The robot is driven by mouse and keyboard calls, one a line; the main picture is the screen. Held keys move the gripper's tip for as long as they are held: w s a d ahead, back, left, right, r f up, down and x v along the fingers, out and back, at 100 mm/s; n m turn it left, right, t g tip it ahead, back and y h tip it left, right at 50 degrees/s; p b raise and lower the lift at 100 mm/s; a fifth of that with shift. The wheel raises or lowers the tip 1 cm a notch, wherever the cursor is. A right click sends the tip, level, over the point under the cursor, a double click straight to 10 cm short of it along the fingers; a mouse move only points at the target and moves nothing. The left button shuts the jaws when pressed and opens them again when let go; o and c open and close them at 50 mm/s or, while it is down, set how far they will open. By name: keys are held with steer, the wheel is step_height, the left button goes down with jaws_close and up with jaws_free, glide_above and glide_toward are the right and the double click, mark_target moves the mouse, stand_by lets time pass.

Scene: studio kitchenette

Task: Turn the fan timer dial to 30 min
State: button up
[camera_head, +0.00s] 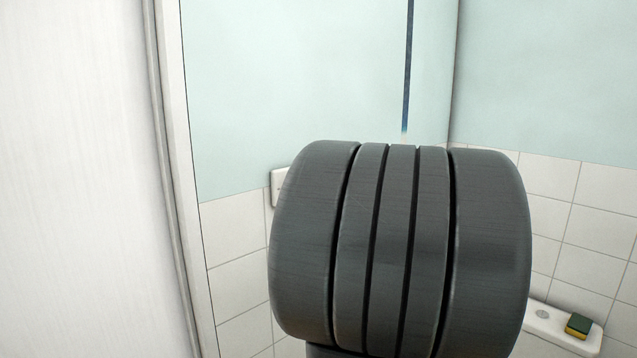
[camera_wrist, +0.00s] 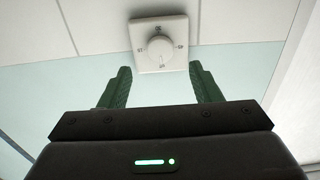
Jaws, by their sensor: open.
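The fan timer dial (camera_wrist: 160,48) is a round white knob on a square white plate (camera_wrist: 144,34) fixed to the wall, with small dark marks around it. The marks and the knob's pointer are too small to read surely. In the head view a white plate edge (camera_head: 277,188), likely the same plate, shows at the left of my dark grey arm, which hides the rest. My gripper (camera_wrist: 161,72) is open, its two green fingers apart on either side of the dial's line, short of the plate in the picture. No contact shows. My gripper is hidden in the head view.
The wall is pale blue (camera_head: 290,90) above and white tile (camera_head: 236,240) below. A white panel (camera_head: 75,180) stands close at the left. A yellow and green sponge (camera_head: 578,326) lies on a white ledge (camera_head: 553,325) at the lower right. A dark blue strip (camera_head: 407,65) hangs above.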

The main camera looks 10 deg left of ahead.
steer(key=p+x, duration=0.2)
steer(key=x, duration=0.4)
steer(key=shift+a, duration=0.1)
steer(key=shift+c, duration=0.2)
steer(key=c, duration=1)
